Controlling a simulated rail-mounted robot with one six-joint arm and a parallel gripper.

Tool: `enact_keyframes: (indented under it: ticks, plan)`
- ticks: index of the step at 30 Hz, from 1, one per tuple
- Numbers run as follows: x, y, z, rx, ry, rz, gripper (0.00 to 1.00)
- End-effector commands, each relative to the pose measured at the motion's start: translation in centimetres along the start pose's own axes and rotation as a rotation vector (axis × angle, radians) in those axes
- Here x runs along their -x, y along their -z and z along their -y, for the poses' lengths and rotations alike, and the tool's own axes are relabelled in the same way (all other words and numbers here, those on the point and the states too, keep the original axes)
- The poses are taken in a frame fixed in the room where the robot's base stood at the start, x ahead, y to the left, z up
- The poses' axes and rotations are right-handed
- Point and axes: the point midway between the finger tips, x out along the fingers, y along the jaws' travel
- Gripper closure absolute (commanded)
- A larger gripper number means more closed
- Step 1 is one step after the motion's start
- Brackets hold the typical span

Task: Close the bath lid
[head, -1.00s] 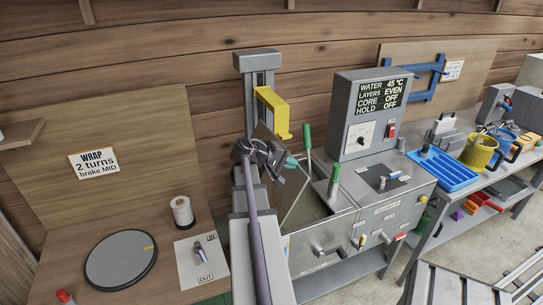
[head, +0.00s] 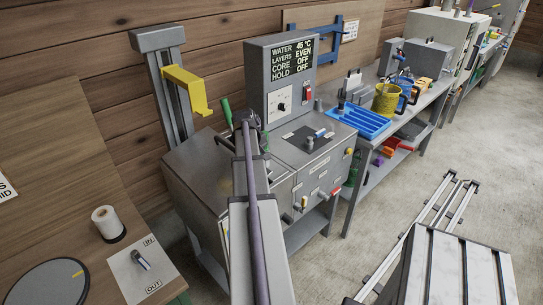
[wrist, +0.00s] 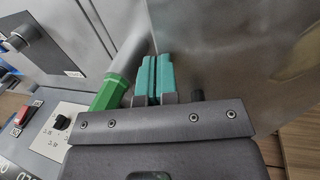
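The bath lid (head: 195,170) is a plain grey metal panel. It appears to lie flat over the bath, left of the control box; my arm hides its right side, so I cannot tell if it is fully seated. My gripper (head: 248,122) is over the right part of the bath. In the wrist view its teal fingertips (wrist: 153,80) are together, with nothing seen between them, close to a smooth metal surface (wrist: 230,45). A green handle (wrist: 108,92) is just left of the fingers. A green handle (head: 227,112) stands upright behind the bath.
The control box (head: 281,80) with its display stands behind and right of my gripper. A yellow bracket (head: 188,88) on a grey post overhangs the bath's back. The floor to the right has free room.

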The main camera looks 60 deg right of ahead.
Motion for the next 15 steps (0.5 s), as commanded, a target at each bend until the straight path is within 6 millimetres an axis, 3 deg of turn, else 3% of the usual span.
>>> enact_keyframes:
  ticks: [1, 6, 15]
  plan:
    - [-1.1, 0.2, 0.3, 0.004, 0.005, -0.001, 1.00]
    - [-2.3, 0.2, 0.2, 0.004, 0.007, -0.001, 1.00]
    - [-2.7, 0.1, 0.1, 0.003, 0.006, 0.000, 1.00]
